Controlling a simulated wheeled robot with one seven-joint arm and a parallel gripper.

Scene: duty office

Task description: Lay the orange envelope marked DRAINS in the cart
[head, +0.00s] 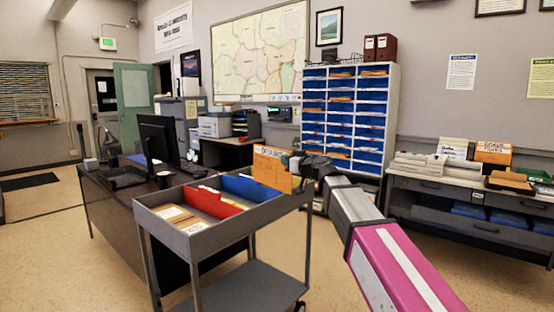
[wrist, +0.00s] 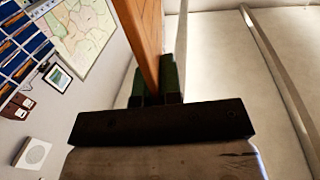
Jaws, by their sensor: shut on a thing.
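My gripper (head: 296,165) is shut on an orange envelope (head: 272,167), held upright above the far right end of the cart. Small lettering on the envelope is too blurred to read surely. In the wrist view the envelope (wrist: 148,40) shows edge-on between the green-padded fingers (wrist: 158,90). The grey cart (head: 224,234) stands in front of me, with an open top tray. A red divider (head: 214,203) and a blue divider (head: 250,189) split the tray. Pale envelopes or papers (head: 178,217) lie in the near left compartment. The envelope's lower edge is close to the tray; contact cannot be told.
A dark desk (head: 110,205) with a monitor (head: 158,140) stands behind and left of the cart. A side counter (head: 480,194) at right bears paper stacks and another orange item (head: 493,152). A blue-slotted sorter (head: 345,112) stands at the back. Floor is clear at front left.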

